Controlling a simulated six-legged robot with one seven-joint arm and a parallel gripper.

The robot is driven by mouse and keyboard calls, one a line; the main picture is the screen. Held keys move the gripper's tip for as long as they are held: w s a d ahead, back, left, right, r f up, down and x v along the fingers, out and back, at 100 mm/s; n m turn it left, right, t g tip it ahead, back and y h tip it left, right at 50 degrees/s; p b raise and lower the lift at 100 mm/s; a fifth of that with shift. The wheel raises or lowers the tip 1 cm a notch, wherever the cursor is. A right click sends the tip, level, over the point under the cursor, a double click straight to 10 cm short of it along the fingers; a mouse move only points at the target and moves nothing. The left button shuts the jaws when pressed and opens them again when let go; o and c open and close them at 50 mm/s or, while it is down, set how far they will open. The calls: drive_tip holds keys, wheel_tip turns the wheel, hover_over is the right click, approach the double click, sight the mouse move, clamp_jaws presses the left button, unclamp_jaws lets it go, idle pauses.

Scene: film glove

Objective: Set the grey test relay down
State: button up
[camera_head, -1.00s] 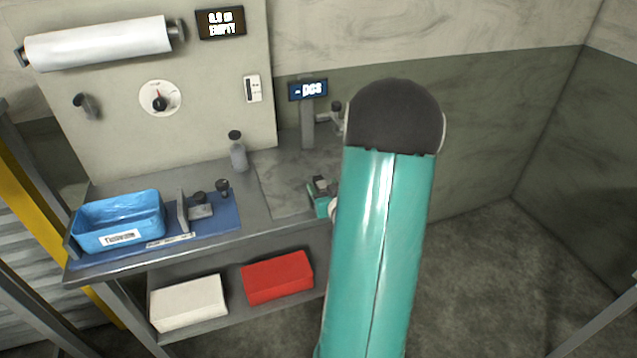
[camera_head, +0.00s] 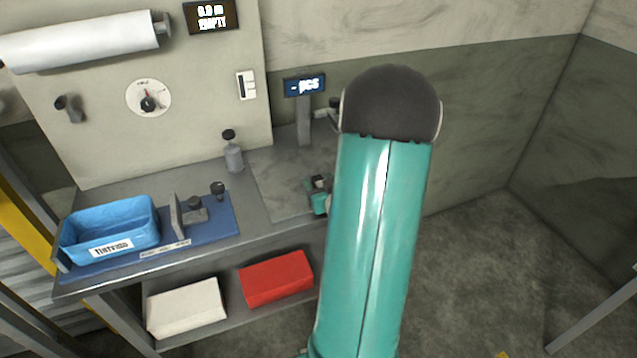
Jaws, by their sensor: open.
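My gripper (camera_head: 318,190) shows just left of my teal arm, low over the grey plate (camera_head: 275,185) at the right end of the bench. It is small in the picture and partly hidden by the arm. Its jaws are open. I cannot make out the grey test relay for certain; a small dark shape at the gripper is too small to tell from the fingers. My arm hides the right part of the plate.
A blue tray (camera_head: 108,224) and a dark fixture (camera_head: 186,215) stand on a blue mat (camera_head: 222,228). A bottle (camera_head: 233,155) stands behind. A display post (camera_head: 304,120) rises behind the plate. White (camera_head: 186,308) and red (camera_head: 276,279) boxes sit on the lower shelf.

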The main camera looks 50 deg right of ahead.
drive_tip(key=shift+a, duration=0.1)
drive_tip(key=shift+s+a+r, duration=0.1)
drive_tip(key=shift+s+r, duration=0.05)
drive_tip(key=shift+r, duration=0.05)
drive_tip(key=shift+c, duration=1.3)
drive_tip(key=shift+f, duration=0.15)
drive_tip(key=c, duration=0.9)
